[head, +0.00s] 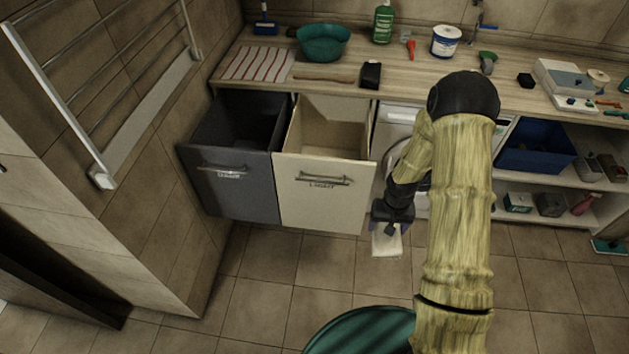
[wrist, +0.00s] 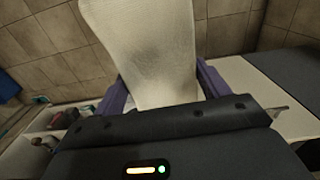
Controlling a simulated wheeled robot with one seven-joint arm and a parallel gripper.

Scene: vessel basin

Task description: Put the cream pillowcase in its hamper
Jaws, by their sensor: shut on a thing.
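The cream pillowcase (head: 386,241) hangs below my gripper (head: 390,216), which is shut on it, to the right of the open hampers and in front of the washing machine. In the wrist view the pillowcase (wrist: 148,45) extends out from between the purple fingers. Two hampers are pulled out under the counter. The cream one (head: 322,200) is on the right and looks empty inside, with a label too small to read surely. The dark grey one (head: 232,190) is on the left, its inside in shadow.
A green round tub (head: 362,332) stands on the floor at the front. The counter (head: 420,80) holds a teal basin (head: 323,42), a striped cloth (head: 257,64) and bottles. A wall rack (head: 70,95) juts out at left. Floor before the hampers is clear.

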